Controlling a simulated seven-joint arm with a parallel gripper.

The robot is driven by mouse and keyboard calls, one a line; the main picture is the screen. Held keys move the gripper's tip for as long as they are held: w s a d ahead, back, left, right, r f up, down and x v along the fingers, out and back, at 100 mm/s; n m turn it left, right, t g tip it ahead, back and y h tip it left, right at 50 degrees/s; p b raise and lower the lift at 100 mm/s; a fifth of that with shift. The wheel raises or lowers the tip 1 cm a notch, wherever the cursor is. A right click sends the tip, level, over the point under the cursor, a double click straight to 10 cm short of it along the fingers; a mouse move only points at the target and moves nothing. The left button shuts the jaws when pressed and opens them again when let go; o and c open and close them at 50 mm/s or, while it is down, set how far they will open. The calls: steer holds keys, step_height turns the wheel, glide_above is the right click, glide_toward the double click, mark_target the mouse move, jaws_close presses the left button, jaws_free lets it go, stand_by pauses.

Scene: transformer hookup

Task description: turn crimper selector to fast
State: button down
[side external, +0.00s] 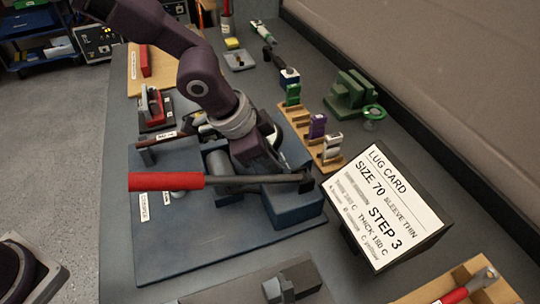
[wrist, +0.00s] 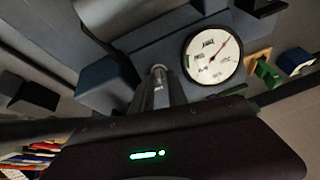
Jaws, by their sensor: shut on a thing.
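The crimper (side external: 190,245) is a blue machine on a flat blue base, with a long dark lever ending in a red grip (side external: 165,181). My gripper (side external: 272,172) is low over the crimper's body, behind the lever in the side view. In the wrist view my gripper (wrist: 158,78) is shut on a small pale-tipped part, apparently the selector, mostly hidden by the fingers. A round white gauge (wrist: 212,56) with a red needle shows just right of the fingers. The selector's markings are not readable.
A lug card stand (side external: 385,205) reading size 70, step 3, stands right of the crimper. A wooden rack (side external: 310,135) with green, purple and grey pieces stands behind it. A red-and-grey tool (side external: 152,105) is at back left. Grey bench shows between them.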

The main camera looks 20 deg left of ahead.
steer(key=shift+s+m, duration=0.2)
steer(key=shift+m, duration=1.6)
steer(key=c, duration=1.6)
jaws_free()
steer(key=v, duration=0.7)
steer(key=shift+s, duration=0.15)
steer(key=shift+d, duration=0.1)
